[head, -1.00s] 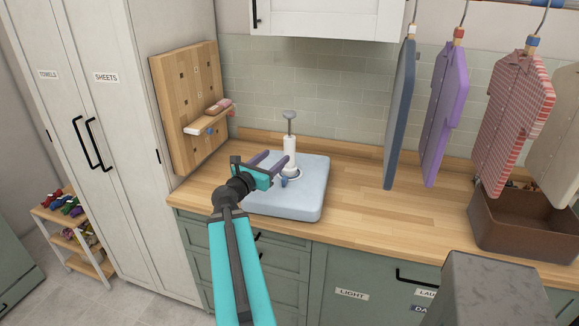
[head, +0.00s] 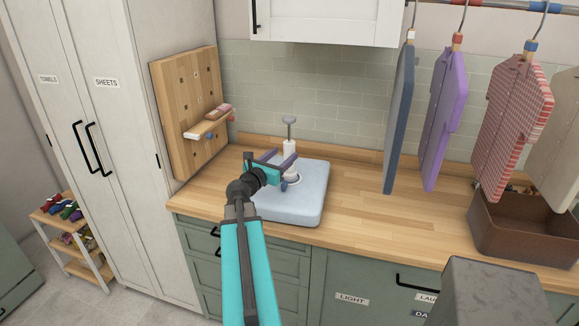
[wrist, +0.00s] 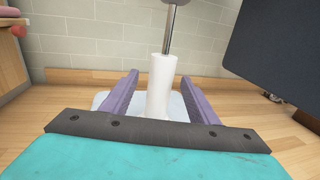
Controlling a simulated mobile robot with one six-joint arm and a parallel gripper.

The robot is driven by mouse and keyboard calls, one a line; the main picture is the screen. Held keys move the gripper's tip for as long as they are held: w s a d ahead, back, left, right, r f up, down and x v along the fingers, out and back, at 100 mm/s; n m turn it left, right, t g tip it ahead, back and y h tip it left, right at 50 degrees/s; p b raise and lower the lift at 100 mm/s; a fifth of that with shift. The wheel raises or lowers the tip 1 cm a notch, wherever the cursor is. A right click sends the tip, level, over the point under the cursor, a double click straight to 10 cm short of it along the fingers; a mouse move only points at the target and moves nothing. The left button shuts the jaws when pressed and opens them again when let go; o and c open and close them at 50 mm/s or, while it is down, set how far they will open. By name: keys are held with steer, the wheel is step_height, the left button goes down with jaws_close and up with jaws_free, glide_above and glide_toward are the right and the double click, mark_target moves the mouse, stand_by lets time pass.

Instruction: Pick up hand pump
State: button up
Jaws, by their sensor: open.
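The hand pump (head: 289,147) stands upright, a white cylinder with a metal rod and a grey knob handle on top. It rises from a round fitting on a pale blue, cushion-like block (head: 307,203) on the wooden counter. My gripper (head: 281,163) is open, its purple fingers pointing toward the pump and partly hiding its lower part.
A wooden pegboard (head: 186,105) with a small shelf stands left of the block. Hanging garments, a slate-blue panel (head: 399,120) nearest, hang to the right. A brown bin (head: 520,240) sits at far right. The counter (head: 375,220) between is clear.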

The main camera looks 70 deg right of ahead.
mark_target(286, 153)
steer(key=shift+s+d+p, duration=0.2)
steer(key=shift+d+p, duration=0.3)
steer(key=shift+d, duration=0.35)
steer(key=shift+s+d+p, duration=0.2)
steer(key=shift+d+p, duration=0.25)
steer(key=shift+d, duration=0.35)
steer(key=shift+s+d, duration=0.15)
steer(key=shift+d, duration=0.75)
jaws_close()
